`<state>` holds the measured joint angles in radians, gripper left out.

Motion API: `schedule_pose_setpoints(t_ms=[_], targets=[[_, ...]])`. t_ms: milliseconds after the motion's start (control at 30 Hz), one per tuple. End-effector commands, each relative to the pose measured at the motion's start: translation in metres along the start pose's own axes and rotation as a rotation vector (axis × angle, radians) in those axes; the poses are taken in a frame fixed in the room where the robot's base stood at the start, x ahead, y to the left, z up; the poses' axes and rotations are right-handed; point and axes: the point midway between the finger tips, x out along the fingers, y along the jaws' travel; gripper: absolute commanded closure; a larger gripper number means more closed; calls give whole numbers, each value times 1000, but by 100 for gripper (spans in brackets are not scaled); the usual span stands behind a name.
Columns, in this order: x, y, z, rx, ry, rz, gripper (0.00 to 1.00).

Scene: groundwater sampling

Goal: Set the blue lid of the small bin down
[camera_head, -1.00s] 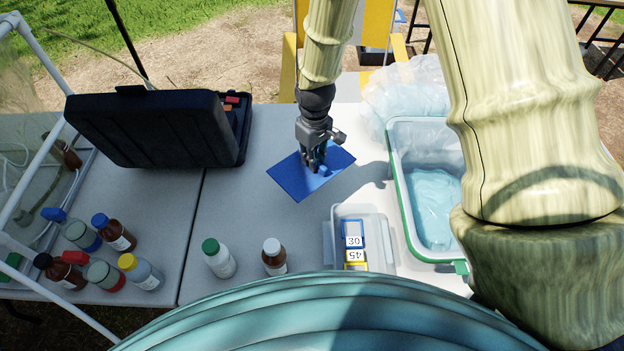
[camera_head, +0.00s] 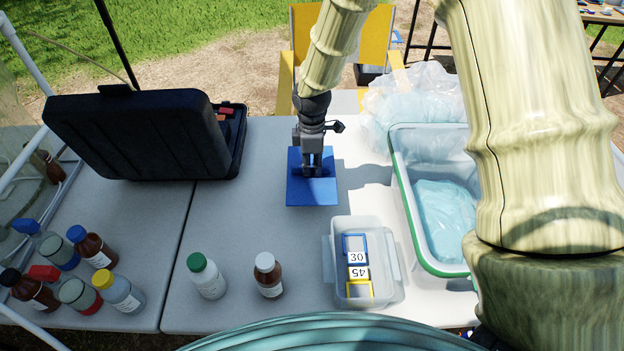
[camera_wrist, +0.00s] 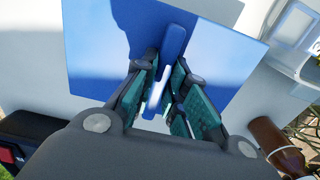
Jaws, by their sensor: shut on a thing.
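The blue lid (camera_head: 313,190) is a flat square sheet with a raised handle, over the middle of the table in the head view. My gripper (camera_head: 312,172) is above it, shut on the lid's handle. In the wrist view the handle (camera_wrist: 172,62) stands between the two teal-padded fingers of my gripper (camera_wrist: 163,88). The lid's flat part (camera_wrist: 105,60) spreads out around the fingers. I cannot tell whether its underside touches the table. The small bin (camera_head: 384,290) is clear, open and stands to the right, nearer me, with cards marked 30 and 45 inside.
A large green-rimmed tub (camera_head: 408,215) stands at the right, with a clear bag (camera_head: 415,95) behind it. A black case (camera_head: 140,135) lies open at the back left. A green-capped bottle (camera_head: 207,277) and a brown bottle (camera_head: 268,275) stand in front. Bare table (camera_head: 240,210) lies left of the lid.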

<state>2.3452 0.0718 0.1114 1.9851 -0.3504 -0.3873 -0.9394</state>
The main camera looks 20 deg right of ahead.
Motion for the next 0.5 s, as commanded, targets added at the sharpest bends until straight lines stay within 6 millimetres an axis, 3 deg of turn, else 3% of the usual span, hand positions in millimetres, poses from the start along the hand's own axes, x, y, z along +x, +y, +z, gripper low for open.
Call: schedule_pose_setpoints(t_ms=[500], targets=[[40, -1, 0, 1, -1, -2, 100]])
